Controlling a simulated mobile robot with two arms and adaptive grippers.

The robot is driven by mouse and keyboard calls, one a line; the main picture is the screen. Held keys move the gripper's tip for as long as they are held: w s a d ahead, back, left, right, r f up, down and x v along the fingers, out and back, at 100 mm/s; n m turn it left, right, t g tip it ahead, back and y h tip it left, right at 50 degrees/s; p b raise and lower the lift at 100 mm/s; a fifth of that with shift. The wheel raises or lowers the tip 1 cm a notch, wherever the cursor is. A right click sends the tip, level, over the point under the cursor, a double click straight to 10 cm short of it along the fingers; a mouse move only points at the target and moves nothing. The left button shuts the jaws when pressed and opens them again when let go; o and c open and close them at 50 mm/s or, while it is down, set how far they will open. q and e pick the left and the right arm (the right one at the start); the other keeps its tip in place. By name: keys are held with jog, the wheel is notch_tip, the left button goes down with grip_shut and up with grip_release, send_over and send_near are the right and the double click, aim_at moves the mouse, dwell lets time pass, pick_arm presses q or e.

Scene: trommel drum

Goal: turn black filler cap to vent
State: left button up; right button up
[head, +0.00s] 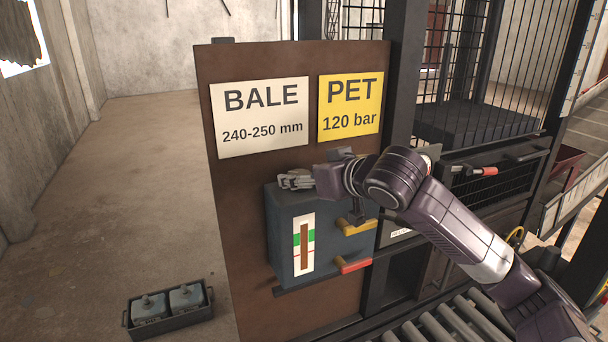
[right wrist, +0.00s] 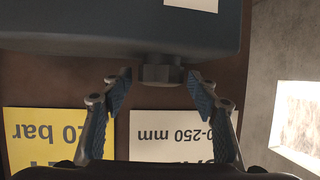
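The black filler cap (right wrist: 158,72) shows in the right wrist view as a dark faceted knob on the grey tank (right wrist: 60,25). That view is upside down, so the cap stands on the tank's top. In the head view the tank (head: 283,230) is fixed to the brown panel, and my right gripper hides the cap. My right gripper (head: 290,180) is at the tank's top left edge. In its wrist view the gripper (right wrist: 160,86) is open, with one blue-padded finger on each side of the cap and a gap at both sides. My left gripper is not in view.
A yellow-handled lever (head: 356,227) and a red-handled lever (head: 353,265) stick out of the tank's right side. Signs (head: 260,115) hang on the panel above. A crate (head: 170,322) with two grey canisters stands on the floor. Rollers (head: 440,325) lie at lower right.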

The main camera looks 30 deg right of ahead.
jog(key=c, duration=1)
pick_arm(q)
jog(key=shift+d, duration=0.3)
pick_arm(e)
jog(key=shift+o, duration=0.2)
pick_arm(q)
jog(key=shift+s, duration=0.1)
pick_arm(e)
jog(key=shift+n+y, duration=0.3)
jog(key=n+y, duration=0.1)
jog(key=y, duration=0.1)
jog(key=n+g+y, duration=0.1)
jog(key=n, duration=0.1)
jog(key=shift+w+d+y, duration=0.2)
jog(key=shift+d+y, duration=0.15)
jog(key=shift+y, duration=0.05)
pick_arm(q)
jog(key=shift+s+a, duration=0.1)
pick_arm(e)
jog(key=shift+w+r+n+g+y, duration=0.1)
jog(key=shift+n+g+y, duration=1)
jog(key=shift+n+y, duration=0.65)
jog(key=shift+n, duration=0.25)
jog(key=o, duration=1.2)
jog(key=shift+d, duration=0.1)
jog(key=shift+c, duration=0.2)
